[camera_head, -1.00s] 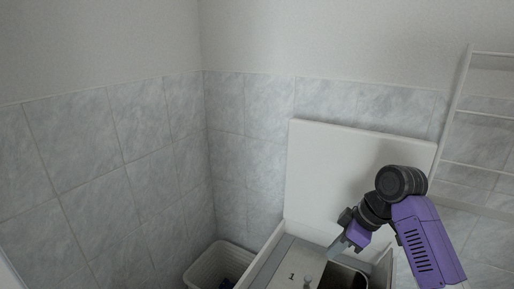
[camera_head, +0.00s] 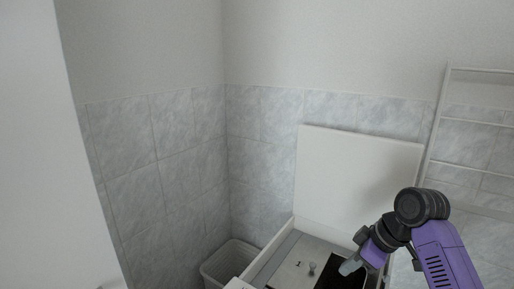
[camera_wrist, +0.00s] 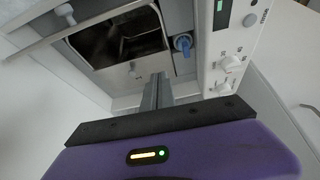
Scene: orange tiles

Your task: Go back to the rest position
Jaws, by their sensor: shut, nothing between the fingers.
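My gripper (camera_head: 348,268) is on my purple and black arm at the lower right of the head view, over an open white top-loading washing machine. Its fingers are shut with nothing between them. In the wrist view the closed fingers (camera_wrist: 157,92) point toward the machine's opening. They look apart from the machine's surfaces, but the exact gap cannot be told.
The washing machine's white lid (camera_head: 355,180) stands upright behind its opening. A dark drum opening (camera_wrist: 118,38) and a control panel with knobs (camera_wrist: 232,63) show in the wrist view. A white basket (camera_head: 232,258) stands left of the machine. A white rack (camera_head: 470,140) is at right. A white surface (camera_head: 35,150) fills the left edge.

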